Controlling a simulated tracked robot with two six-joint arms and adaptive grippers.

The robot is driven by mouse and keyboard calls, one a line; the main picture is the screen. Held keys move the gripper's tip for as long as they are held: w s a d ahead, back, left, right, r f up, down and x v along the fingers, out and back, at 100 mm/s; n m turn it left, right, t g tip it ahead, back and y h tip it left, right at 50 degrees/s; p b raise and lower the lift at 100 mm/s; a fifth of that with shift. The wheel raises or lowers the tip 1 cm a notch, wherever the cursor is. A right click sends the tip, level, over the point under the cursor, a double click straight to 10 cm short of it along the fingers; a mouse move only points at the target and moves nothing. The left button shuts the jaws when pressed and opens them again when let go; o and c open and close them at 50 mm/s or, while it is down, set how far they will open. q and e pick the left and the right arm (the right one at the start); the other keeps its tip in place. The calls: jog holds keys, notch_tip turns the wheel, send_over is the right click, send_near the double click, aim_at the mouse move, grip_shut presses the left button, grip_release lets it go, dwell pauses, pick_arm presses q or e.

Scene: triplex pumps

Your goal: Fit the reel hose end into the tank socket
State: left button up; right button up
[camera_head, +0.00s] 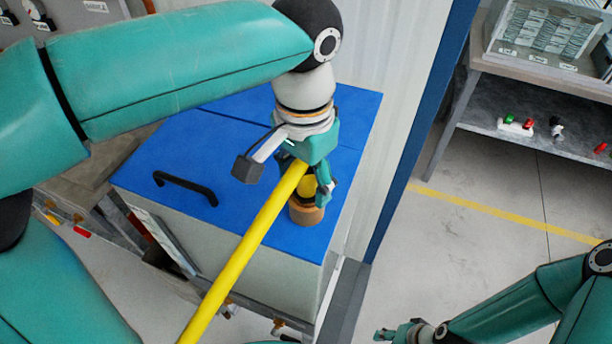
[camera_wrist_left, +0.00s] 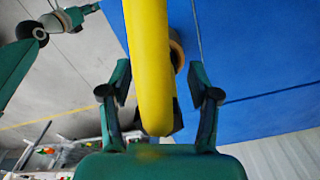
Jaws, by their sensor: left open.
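The yellow reel hose (camera_head: 243,255) rises from the bottom of the head view to the blue-topped tank (camera_head: 235,135). Its end bends down at the tank socket (camera_head: 306,213), a brown-orange ring on the tank's lid. The hose end looks in or right over the socket; how deep it sits is hidden. My left gripper (camera_head: 312,185) is open around the hose end. In the left wrist view the hose (camera_wrist_left: 152,70) runs between the spread fingers with gaps on both sides, and partly hides the socket (camera_wrist_left: 177,55). My right gripper (camera_head: 385,335) is low at the right, away from the tank.
A black handle (camera_head: 185,187) stands on the tank lid, left of the socket. A corrugated wall (camera_head: 395,90) with a blue post (camera_head: 425,120) stands right behind the tank. A shelf (camera_head: 540,115) with small parts is at the upper right. The floor (camera_head: 480,215) between is open.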

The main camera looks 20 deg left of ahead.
pick_arm(q)
notch_tip(320, 180, up, 11)
jog(key=shift+w+r, duration=0.1)
jog(key=shift+r, duration=0.4)
dwell(0.6)
